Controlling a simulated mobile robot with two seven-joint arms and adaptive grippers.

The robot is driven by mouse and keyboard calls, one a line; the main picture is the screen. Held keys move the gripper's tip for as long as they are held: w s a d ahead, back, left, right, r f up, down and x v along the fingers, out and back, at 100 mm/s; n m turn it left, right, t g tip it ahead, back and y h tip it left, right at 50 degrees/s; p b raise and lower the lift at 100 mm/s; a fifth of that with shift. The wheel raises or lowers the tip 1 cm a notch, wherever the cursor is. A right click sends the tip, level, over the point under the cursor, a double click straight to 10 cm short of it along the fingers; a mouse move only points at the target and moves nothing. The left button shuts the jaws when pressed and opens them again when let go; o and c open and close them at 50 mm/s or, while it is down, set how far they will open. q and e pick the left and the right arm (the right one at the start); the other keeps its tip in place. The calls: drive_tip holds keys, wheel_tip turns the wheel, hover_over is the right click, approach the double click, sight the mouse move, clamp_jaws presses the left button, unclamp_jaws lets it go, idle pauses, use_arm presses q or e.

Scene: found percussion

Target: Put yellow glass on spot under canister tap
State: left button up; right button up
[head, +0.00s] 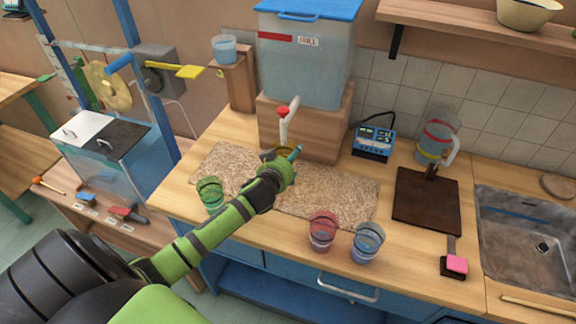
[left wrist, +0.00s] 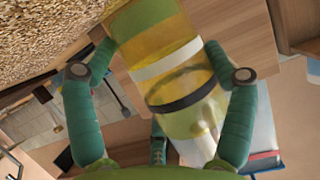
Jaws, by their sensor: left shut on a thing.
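The yellow glass (left wrist: 163,45), see-through with a white band and a dark band, is between the two teal fingers of my left gripper (left wrist: 160,75), which is shut on it. In the head view my left gripper (head: 283,160) is at the canister's front, just below the white tap (head: 289,122) with its red knob (head: 283,111). Only a sliver of the glass (head: 284,149) shows there. The clear canister (head: 300,70) with a blue lid stands on a wooden block. The spot under the tap is hidden, and I cannot tell whether the glass touches the surface. My right gripper is not in view.
A green glass (head: 210,193) stands left of my arm; a red glass (head: 322,230) and a blue glass (head: 367,242) stand at the counter's front. A speckled mat (head: 330,191) lies before the canister. A blue device (head: 372,142) and a jug (head: 434,140) stand right.

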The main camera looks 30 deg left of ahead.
use_arm(q)
drive_tip(key=shift+d+f, duration=0.1)
drive_tip(key=shift+f, duration=1.4)
drive_tip(key=shift+f, duration=0.1)
drive_tip(key=o, duration=1.2)
drive_tip(key=shift+s, duration=0.1)
drive_tip(key=v, duration=1.2)
drive_tip(key=shift+b, duration=0.45)
